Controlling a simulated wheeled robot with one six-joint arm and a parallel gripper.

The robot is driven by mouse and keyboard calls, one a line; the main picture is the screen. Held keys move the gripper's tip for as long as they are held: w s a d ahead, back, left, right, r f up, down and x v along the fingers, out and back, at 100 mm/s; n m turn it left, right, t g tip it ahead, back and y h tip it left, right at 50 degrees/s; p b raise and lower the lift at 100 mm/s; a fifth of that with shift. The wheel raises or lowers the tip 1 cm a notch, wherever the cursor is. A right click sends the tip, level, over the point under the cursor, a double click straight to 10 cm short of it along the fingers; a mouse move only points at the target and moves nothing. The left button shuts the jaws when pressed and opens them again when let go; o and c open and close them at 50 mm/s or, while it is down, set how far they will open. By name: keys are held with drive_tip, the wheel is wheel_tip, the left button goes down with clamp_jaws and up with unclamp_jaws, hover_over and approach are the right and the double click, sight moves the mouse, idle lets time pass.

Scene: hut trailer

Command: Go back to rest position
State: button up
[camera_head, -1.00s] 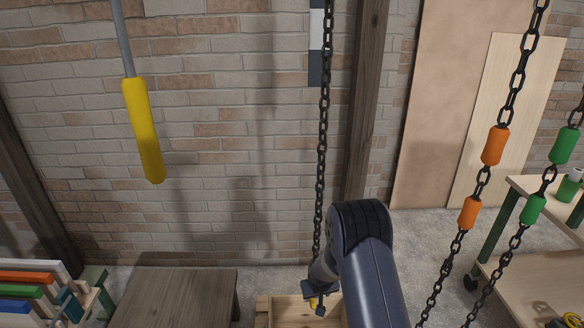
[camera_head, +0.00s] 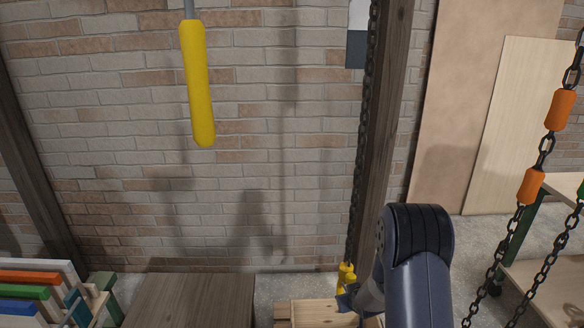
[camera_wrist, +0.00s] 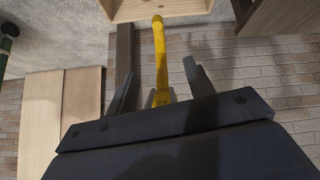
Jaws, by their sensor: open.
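My gripper (camera_wrist: 162,68) is open in the wrist view, its two fingers apart. A yellow hook-like piece (camera_wrist: 160,45) shows in the gap between them; I cannot tell whether either finger touches it. In the head view my gripper (camera_head: 347,300) is small and partly hidden by my arm. The yellow piece (camera_head: 345,277) hangs there at the lower end of a dark chain (camera_head: 361,170), just above my gripper. An open wooden crate (camera_head: 310,312) lies below, and its edge shows at the top of the wrist view (camera_wrist: 185,7).
A yellow grip (camera_head: 200,90) hangs on a rod at upper left. Chains with orange sleeves (camera_head: 560,110) hang at right before a cart (camera_head: 535,275). A wooden table (camera_head: 190,300) and a rack of coloured boards (camera_head: 35,290) stand at lower left, before a brick wall.

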wheel_tip(320, 180, down, 3)
drive_tip(key=t+b, duration=0.4)
drive_tip(key=b, duration=0.5)
drive_tip(key=shift+f+t, duration=0.1)
drive_tip(key=shift+t, duration=0.2)
